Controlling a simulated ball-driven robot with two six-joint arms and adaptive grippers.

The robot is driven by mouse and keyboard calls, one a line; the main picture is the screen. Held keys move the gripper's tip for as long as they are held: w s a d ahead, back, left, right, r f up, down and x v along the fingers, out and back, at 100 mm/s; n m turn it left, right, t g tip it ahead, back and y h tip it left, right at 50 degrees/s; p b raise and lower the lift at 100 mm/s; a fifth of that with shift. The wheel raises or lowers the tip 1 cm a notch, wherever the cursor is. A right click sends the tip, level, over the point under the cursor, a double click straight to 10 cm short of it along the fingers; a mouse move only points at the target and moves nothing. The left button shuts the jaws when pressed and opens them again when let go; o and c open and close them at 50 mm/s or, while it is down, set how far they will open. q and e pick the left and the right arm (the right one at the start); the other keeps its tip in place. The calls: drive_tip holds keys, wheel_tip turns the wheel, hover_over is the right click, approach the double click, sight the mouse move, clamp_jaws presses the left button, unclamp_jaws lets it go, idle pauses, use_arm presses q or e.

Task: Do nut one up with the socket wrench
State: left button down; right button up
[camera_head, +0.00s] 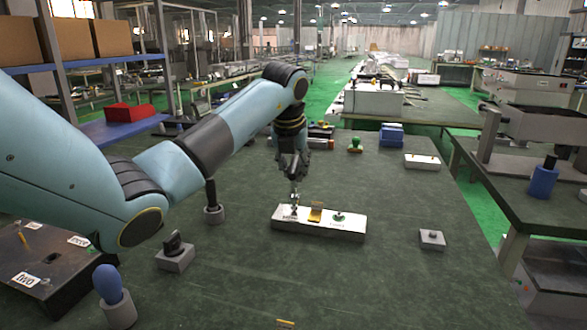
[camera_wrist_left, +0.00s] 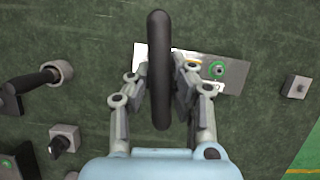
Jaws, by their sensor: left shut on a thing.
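My left gripper (camera_head: 294,176) is above the left end of a pale block (camera_head: 345,231) on the green table. In the left wrist view, my left gripper (camera_wrist_left: 162,88) is shut on a long dark handle (camera_wrist_left: 159,40), which I take to be the socket wrench. The tool's lower part reaches down to the block's left end, and whether it sits on a nut there is too small to tell. The block also bears a gold piece (camera_head: 315,212) in the middle and a green-based part (camera_head: 338,217) on the right. My right gripper is not in view.
A small grey block (camera_head: 432,239) lies to the right. Holders with a dark upright handle (camera_head: 211,193), a dark knob (camera_head: 174,244) and a blue handle (camera_head: 107,284) stand at left. A blue box (camera_head: 391,135) stands farther back. The table in front of the pale block is mostly clear.

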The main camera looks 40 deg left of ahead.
use_arm(q)
drive_tip(key=shift+f+b, duration=0.45)
drive_tip(key=shift+f, duration=0.05)
drive_tip(key=shift+f+b, duration=0.65)
drive_tip(key=shift+f, duration=0.15)
idle(0.5)
drive_tip(key=m, duration=0.1)
drive_tip(key=m+h, duration=0.1)
drive_tip(key=m, duration=0.1)
drive_tip(key=shift+a+f+m+t+b, duration=0.1)
drive_tip(key=shift+a+m+t+b, duration=0.1)
drive_tip(key=shift+m+t+b, duration=0.15)
drive_tip(key=shift+d, duration=0.1)
drive_tip(key=shift+m, duration=0.25)
drive_tip(key=m, duration=0.1)
drive_tip(key=m+h+b, duration=0.1)
drive_tip(key=shift+s+a+f+m, duration=0.1)
drive_tip(key=shift+a+m, duration=0.1)
drive_tip(key=shift+m, duration=0.1)
drive_tip(key=shift+m+h+b, duration=0.5)
drive_tip(key=shift+m, duration=0.1)
